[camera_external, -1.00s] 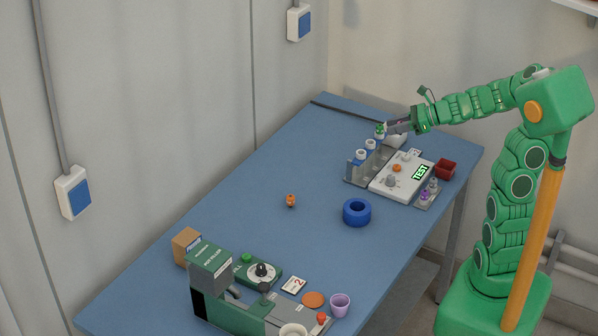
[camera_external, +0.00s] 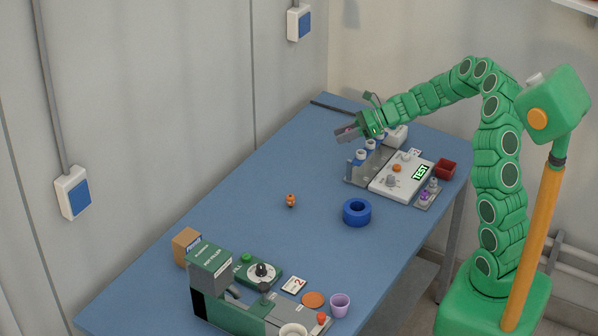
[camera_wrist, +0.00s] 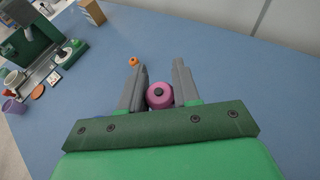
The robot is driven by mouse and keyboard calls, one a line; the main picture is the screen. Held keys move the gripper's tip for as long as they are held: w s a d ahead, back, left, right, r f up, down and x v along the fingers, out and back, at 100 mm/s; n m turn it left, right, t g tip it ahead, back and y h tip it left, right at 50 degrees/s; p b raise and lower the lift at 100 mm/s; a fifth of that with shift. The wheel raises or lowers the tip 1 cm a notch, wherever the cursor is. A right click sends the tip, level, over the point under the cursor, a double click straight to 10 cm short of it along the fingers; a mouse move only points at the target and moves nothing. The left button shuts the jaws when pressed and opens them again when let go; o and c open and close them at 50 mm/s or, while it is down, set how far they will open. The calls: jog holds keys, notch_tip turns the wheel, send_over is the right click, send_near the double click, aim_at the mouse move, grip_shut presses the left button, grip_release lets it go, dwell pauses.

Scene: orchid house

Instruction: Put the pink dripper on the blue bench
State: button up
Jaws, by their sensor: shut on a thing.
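The pink dripper (camera_wrist: 160,95) is between the two fingers of my gripper (camera_wrist: 160,72) in the wrist view, with a dark round spot on the end facing the camera. In the external view my gripper (camera_external: 346,132) is shut on it, to the left of the grey rack and apart from it. Only a small pinkish bit shows between the fingers there. The blue bench (camera_external: 240,220) lies under the gripper, and its bare blue top (camera_wrist: 235,85) fills much of the wrist view. The dripper appears to be held above the bench top.
The grey rack (camera_external: 355,179) with white-and-blue drippers stands beside a white test box (camera_external: 389,186). A blue ring (camera_external: 357,212) and an orange piece (camera_external: 291,200) lie mid-bench. A green machine (camera_external: 211,270) stands at the near end. The bench's left middle is clear.

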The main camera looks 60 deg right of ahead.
jog(key=w+a+f+n+g+y, duration=0.1)
jog(key=w+a+f+n+g, duration=0.15)
jog(key=w+a, duration=0.6)
send_over(275, 170)
jog(key=shift+t, duration=0.45)
jog(key=f, duration=0.9)
jog(key=shift+s+d+f, duration=0.1)
jog(key=shift+s+f, duration=0.2)
jog(key=shift+w+f, duration=0.35)
jog(key=shift+f, duration=1.55)
jog(key=shift+f, duration=0.15)
jog(key=o, duration=1)
jog(key=shift+y, duration=0.3)
